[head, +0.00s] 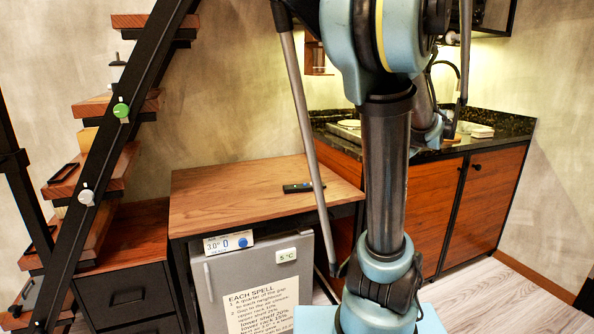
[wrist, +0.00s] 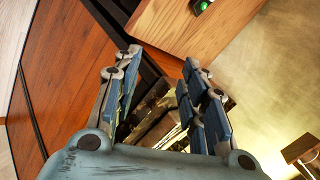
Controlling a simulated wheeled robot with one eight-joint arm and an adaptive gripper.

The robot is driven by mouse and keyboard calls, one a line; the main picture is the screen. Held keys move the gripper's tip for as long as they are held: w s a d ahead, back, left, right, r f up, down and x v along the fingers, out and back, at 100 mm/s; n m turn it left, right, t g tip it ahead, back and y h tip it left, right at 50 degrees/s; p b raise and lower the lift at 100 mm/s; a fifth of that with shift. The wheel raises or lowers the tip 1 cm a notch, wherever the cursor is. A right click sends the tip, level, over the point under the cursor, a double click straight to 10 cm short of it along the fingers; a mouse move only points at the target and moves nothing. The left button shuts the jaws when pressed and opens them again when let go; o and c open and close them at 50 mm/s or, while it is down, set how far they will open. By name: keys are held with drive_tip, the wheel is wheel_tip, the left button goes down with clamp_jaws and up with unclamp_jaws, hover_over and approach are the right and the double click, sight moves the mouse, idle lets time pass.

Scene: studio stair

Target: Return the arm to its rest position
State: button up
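My arm (head: 385,170) stands upright in the middle of the head view, its upper links running out of the top edge. My gripper does not show clearly there. In the wrist view my gripper (wrist: 160,62) is open, its two blue-padded fingers spread apart. I see nothing held between them; brown and dark shapes show behind the gap.
A wooden-topped desk (head: 230,195) carries a small black device (head: 298,187); a grey fridge (head: 262,285) stands beneath. Stairs with a black rail (head: 110,125) rise at left. A dark counter (head: 480,140) with wooden cabinets (head: 490,195) is at right. Pale floor is clear at lower right.

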drive_tip(key=s+a+f+n+g, duration=0.35)
drive_tip(key=s+a+f, duration=0.25)
drive_tip(key=s+a, duration=0.35)
drive_tip(key=s+f+n+g+h, duration=0.1)
drive_tip(key=s+f+n+h, duration=0.1)
drive_tip(key=s+f, duration=0.2)
drive_tip(key=s+f+n+g+h, duration=0.1)
drive_tip(key=s+f, duration=0.4)
drive_tip(key=s, duration=0.6)
drive_tip(key=shift+a+f+n+h, duration=0.35)
drive_tip(key=shift+n+h, duration=0.35)
drive_tip(key=shift+n, duration=0.25)
drive_tip(key=shift+s, duration=0.1)
drive_tip(key=shift+w+f, duration=0.15)
drive_tip(key=shift+w, duration=0.3)
